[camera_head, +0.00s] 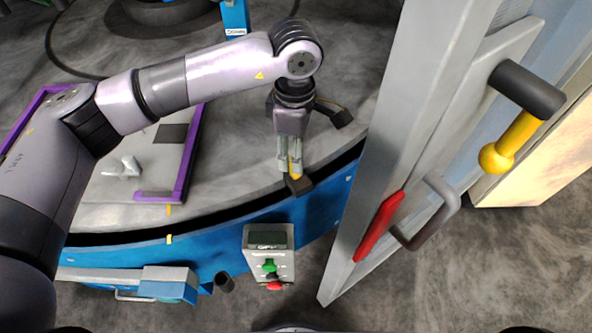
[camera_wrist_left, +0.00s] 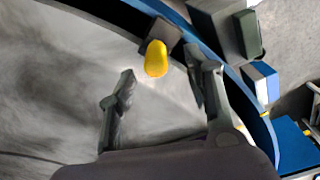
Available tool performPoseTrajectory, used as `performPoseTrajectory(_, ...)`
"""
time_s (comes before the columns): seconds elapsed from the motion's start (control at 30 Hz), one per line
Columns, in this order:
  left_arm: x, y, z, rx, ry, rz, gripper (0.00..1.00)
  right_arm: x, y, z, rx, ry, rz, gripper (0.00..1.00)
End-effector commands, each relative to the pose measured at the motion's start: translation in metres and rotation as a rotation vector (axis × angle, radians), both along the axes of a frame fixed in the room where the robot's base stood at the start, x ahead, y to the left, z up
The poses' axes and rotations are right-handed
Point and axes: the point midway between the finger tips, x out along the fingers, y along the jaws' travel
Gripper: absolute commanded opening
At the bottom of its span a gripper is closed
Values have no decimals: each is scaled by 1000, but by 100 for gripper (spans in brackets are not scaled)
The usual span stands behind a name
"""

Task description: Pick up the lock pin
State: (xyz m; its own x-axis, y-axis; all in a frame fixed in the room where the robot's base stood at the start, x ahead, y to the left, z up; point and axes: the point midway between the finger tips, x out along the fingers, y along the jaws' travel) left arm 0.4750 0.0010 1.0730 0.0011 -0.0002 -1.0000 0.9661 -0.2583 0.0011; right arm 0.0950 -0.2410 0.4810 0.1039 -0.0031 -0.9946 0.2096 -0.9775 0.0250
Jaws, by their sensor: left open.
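The lock pin appears to be the small yellow rounded piece (camera_wrist_left: 156,58) at a dark block (camera_wrist_left: 162,36) on the grey round table's edge. In the head view the yellow piece (camera_head: 295,171) shows partly behind the fingers, by the dark block (camera_head: 299,186). My left gripper (camera_head: 289,168) points down at the yellow piece. In the wrist view its two fingers (camera_wrist_left: 168,76) are apart, with the yellow piece just beyond the gap between their tips. Nothing is held. Whether a finger touches it I cannot tell. My right gripper is not in view.
A grey table (camera_head: 225,180) with a blue rim carries a purple-edged plate (camera_head: 103,185) at left. A control box (camera_head: 268,255) with green and red buttons is at the rim. A grey door (camera_head: 408,120) with a red handle and a yellow-knobbed lever (camera_head: 515,140) stands close on the right.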

Motion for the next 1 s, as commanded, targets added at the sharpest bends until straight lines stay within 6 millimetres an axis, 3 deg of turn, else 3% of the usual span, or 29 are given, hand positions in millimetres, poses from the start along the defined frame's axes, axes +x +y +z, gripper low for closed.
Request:
performPoseTrajectory(0.13,4,-2,-17,2,6,1,46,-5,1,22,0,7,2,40)
performPoseTrajectory(0.3,4,-2,-39,1,3,-1,46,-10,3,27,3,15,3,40)
performPoseTrajectory(0.57,5,-2,-43,0,1,-1,46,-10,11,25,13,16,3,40)
performPoseTrajectory(1.0,5,-2,-42,0,1,-1,17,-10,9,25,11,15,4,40)
